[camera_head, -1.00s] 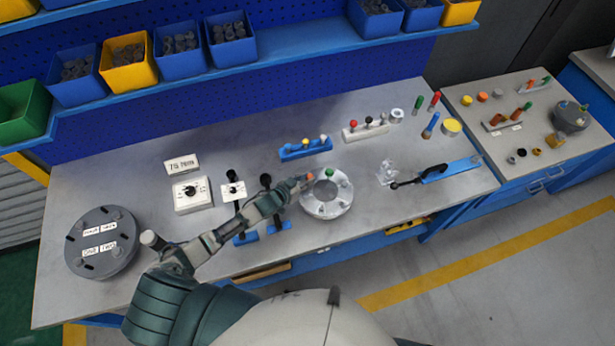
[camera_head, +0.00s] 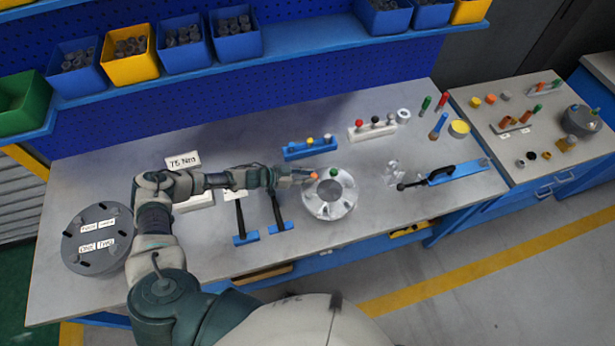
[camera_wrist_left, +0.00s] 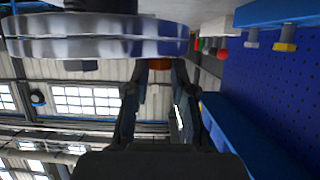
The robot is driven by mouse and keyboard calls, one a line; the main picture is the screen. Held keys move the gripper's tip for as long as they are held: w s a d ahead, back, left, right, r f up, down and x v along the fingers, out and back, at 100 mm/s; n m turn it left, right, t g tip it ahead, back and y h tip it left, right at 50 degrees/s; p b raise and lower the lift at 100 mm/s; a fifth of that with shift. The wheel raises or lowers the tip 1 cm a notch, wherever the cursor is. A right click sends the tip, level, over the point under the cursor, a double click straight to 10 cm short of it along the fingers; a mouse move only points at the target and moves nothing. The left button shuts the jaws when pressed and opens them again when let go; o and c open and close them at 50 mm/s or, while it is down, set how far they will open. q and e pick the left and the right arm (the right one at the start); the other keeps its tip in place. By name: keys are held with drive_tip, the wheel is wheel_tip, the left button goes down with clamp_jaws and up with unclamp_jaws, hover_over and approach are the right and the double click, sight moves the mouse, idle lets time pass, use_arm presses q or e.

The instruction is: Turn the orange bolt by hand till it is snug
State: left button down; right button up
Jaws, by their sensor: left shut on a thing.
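The orange bolt (camera_head: 314,175) is at the upper left rim of the silver flanged shell (camera_head: 326,209), which lies on the bench. My left gripper (camera_head: 308,177) comes in from the left, shut on the orange bolt. In the left wrist view, the bolt's orange end (camera_wrist_left: 159,63) shows between the two fingertips (camera_wrist_left: 160,72), close against the flange (camera_wrist_left: 95,47). A green-topped bolt (camera_head: 334,172) stands at the far rim of the shell. The fingers hide part of the orange bolt, and its thread is not visible. My right gripper is not in view.
Two black-handled tools in blue holders (camera_head: 246,238) stand left of the shell. A blue rack (camera_head: 297,153) and a white rack (camera_head: 360,132) are behind it. A blue clamp fixture (camera_head: 460,173) lies to the right. A grey disc (camera_head: 72,243) sits at far left.

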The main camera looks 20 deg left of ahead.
use_arm(q)
drive_tip(key=shift+w+r, duration=0.3)
drive_tip(key=shift+r, duration=0.05)
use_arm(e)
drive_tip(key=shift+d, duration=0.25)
use_arm(q)
drive_tip(key=c, duration=1.1)
unclamp_jaws()
drive_tip(key=shift+o, duration=0.7)
drive_tip(key=shift+s+f, duration=0.1)
drive_tip(key=shift+f, duration=0.1)
drive_tip(key=v, duration=1.2)
drive_tip(key=shift+a+f, duration=0.1)
drive_tip(key=shift+f, duration=0.1)
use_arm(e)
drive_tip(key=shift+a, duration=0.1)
